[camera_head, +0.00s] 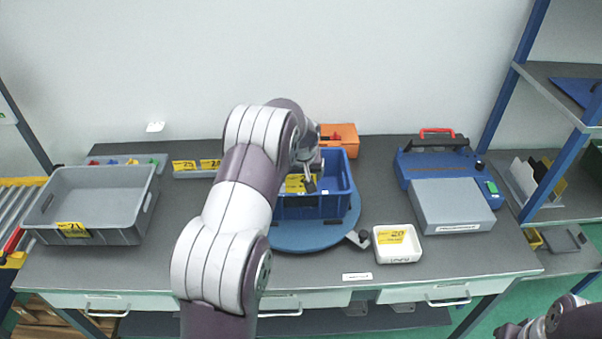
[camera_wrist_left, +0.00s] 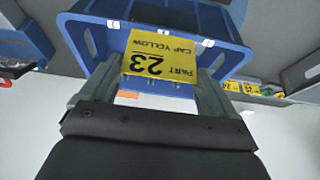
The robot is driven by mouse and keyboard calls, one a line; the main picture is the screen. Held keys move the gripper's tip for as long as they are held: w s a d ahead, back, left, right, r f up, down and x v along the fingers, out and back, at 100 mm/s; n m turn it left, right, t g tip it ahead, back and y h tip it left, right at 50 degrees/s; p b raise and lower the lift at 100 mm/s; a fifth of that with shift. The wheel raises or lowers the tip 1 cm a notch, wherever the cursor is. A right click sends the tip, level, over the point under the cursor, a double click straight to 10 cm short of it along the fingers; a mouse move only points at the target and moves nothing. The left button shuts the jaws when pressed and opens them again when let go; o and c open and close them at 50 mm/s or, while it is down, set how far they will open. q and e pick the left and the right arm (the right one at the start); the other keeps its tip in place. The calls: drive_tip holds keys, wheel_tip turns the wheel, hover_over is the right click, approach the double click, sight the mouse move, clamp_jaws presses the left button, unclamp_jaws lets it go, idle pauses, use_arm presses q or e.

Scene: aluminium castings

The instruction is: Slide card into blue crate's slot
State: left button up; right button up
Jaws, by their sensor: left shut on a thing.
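The blue crate (camera_head: 318,208) stands on a round blue turntable (camera_head: 309,237) at the middle of the bench. The yellow card (camera_wrist_left: 158,58), printed "PART 23 CAP YELLOW", lies against the crate's rim wall (camera_wrist_left: 108,38) in the left wrist view. My left gripper (camera_head: 309,182) reaches over the crate and is shut on the card, which also shows in the head view (camera_head: 295,184). Whether the card's edge is inside the slot cannot be told; the slot is not clearly visible. Part of my right arm shows at the bottom right, its jaws unclear.
A grey bin (camera_head: 92,205) stands at the left. An orange box (camera_head: 340,137) is behind the crate. A white tray (camera_head: 397,243) stands right of the turntable. A grey-and-blue device (camera_head: 450,205) is further right. The bench front left of the turntable is largely clear.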

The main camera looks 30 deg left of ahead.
sight(301, 189)
use_arm(q)
drive_tip(key=shift+f+b, duration=2.25)
drive_tip(key=shift+f, duration=0.55)
drive_tip(key=o, duration=0.7)
drive_tip(key=shift+o, duration=0.2)
drive_tip(key=b+v, duration=0.3)
drive_tip(key=v, duration=0.9)
drive_tip(key=shift+r, duration=0.3)
drive_tip(key=shift+s, duration=0.1)
